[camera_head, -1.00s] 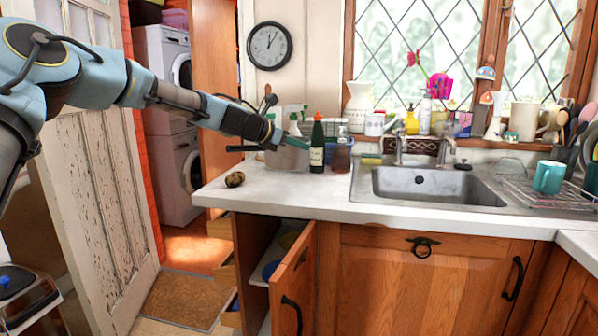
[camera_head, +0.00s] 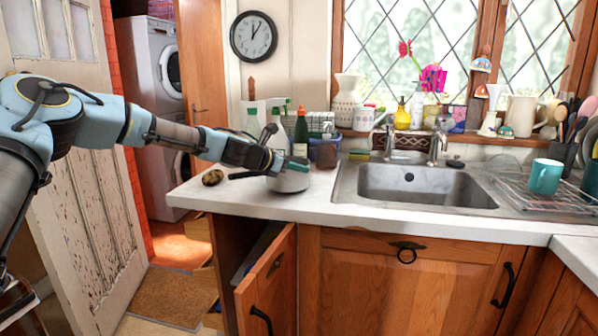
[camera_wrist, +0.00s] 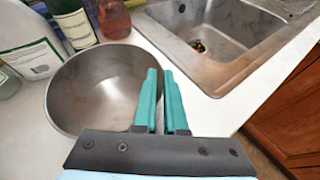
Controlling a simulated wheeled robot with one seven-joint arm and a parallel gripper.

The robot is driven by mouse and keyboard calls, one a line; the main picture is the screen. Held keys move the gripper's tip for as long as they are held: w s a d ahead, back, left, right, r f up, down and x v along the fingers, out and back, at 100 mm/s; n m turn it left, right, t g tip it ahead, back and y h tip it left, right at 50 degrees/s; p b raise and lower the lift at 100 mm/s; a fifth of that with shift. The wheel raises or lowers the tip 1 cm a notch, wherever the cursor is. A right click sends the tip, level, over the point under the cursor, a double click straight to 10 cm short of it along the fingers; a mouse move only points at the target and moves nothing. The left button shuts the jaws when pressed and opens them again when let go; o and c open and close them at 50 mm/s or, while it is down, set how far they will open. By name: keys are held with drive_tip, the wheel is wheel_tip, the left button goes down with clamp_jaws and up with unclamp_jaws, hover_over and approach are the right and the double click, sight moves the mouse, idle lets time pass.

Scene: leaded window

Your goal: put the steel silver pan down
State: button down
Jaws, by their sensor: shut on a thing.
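The steel silver pan (camera_head: 290,181) is low over the white counter, left of the sink. I cannot tell whether its base touches the counter. In the wrist view the pan (camera_wrist: 95,88) looks empty and roughly level, open side up. My gripper (camera_head: 292,164) comes in from the left in the head view, and its fingers hide part of the pan. In the wrist view the teal fingers of my gripper (camera_wrist: 160,76) are close together at the pan's right rim, shut on it.
Bottles (camera_head: 300,134) stand just behind the pan, with a reddish-brown bottle (camera_head: 327,152) near the sink (camera_head: 425,183). A brown potato-like item (camera_head: 212,177) lies to the left. The counter (camera_head: 330,208) in front is clear. A cupboard door (camera_head: 268,285) stands open below.

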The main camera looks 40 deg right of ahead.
drive_tip(key=shift+f, duration=0.5)
drive_tip(key=c, duration=0.9)
unclamp_jaws()
drive_tip(key=shift+c, duration=0.2)
drive_tip(key=shift+a, duration=0.15)
drive_tip(key=b+v, duration=0.3)
drive_tip(key=v, duration=0.8)
drive_tip(key=shift+a+r, duration=0.2)
drive_tip(key=shift+a, duration=0.15)
